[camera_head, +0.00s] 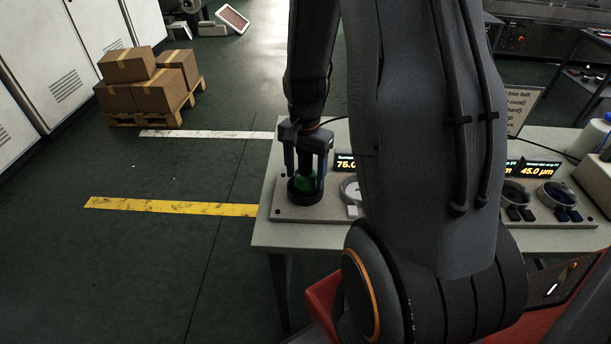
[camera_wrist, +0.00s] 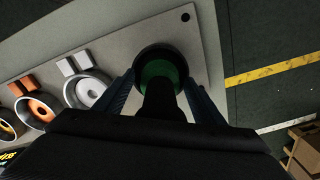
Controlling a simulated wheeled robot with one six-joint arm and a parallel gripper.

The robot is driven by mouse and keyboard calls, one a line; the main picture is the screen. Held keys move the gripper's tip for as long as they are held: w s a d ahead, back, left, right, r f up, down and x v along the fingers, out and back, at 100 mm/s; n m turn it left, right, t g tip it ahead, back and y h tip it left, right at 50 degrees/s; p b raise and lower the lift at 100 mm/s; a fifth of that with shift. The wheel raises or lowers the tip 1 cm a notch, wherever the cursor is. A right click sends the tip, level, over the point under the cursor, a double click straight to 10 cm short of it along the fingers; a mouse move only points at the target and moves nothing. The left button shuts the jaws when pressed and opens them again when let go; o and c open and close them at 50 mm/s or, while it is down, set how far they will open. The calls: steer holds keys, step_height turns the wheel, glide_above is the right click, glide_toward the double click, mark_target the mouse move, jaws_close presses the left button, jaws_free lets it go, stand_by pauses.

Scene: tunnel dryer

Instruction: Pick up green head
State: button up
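The green head (camera_head: 306,184) sits upright in a dark round seat at the left end of a grey panel on the table. A dark stem rises from it between my gripper's fingers. In the wrist view, green (camera_wrist: 157,72) shows inside the dark ring, partly covered by the stem. My gripper (camera_head: 306,172) points down over the head, one finger on each side. In the head view, gaps show between the fingers and the stem, so it looks open. In the wrist view, its fingertips (camera_wrist: 160,84) lie beside the ring; whether they touch it is unclear.
White (camera_wrist: 91,92), orange (camera_wrist: 38,110) and blue (camera_head: 558,194) round fixtures sit along the panel. Lit displays (camera_head: 538,169) stand behind. My arm hides the table's middle. Cardboard boxes (camera_head: 148,82) stand on a pallet at the left. The floor left of the table is clear.

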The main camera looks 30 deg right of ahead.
steer(key=c, duration=1.4)
jaws_close()
steer(key=shift+r, duration=0.1)
